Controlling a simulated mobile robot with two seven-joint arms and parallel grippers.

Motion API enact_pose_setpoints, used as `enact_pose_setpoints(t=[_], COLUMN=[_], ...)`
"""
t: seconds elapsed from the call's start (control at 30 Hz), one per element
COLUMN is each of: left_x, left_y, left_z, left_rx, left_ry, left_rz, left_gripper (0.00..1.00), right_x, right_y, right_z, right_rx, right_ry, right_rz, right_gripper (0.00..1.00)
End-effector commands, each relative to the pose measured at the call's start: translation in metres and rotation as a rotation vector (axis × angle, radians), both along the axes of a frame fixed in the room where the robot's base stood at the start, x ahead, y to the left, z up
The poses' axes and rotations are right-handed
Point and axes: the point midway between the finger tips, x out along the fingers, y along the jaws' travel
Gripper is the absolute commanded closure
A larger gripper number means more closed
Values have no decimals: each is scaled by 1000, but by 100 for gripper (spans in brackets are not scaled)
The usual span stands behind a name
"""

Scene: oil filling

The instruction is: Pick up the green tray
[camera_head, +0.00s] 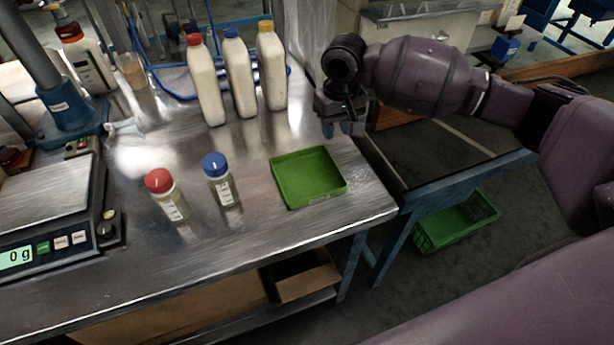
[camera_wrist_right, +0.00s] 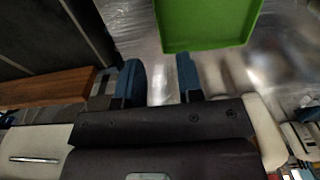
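The green tray (camera_head: 309,178) is shallow and looks empty. It lies flat on the metal table near its right end. My right gripper (camera_head: 343,130) is above the table, just behind the tray in the head view, with its fingers pointing down. In the right wrist view the two blue fingertips (camera_wrist_right: 160,78) are apart with nothing between them, so the gripper is open. The tray also shows in the right wrist view (camera_wrist_right: 205,22), beyond the fingertips and not touching them. My left gripper is in neither view.
Two jars, one red-capped (camera_head: 166,195) and one blue-capped (camera_head: 220,181), stand left of the tray. Three cream bottles (camera_head: 239,75) stand behind. A scale (camera_head: 50,215) reading 0 g is at the left. A green crate (camera_head: 455,222) sits lower, right of the table.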

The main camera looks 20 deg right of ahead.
Motion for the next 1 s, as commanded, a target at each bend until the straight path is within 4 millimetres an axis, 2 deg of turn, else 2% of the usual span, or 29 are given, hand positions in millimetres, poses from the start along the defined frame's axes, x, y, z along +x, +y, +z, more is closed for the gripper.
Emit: enact_pose_setpoints(t=[0.17,0.43,0.73,1.0], left_x=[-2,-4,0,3], left_y=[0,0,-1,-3], left_z=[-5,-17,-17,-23], left_rx=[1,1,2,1], left_ry=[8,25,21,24], left_rz=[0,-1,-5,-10], left_gripper=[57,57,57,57], right_x=[-4,-4,-5,-7], right_y=[-2,-1,-2,-4], right_z=[-12,-50,-70,-106], right_rx=[-11,-9,-9,-10], right_ry=[26,24,22,23], right_rz=[-27,-25,-23,-23], right_gripper=[66,66,66,66])
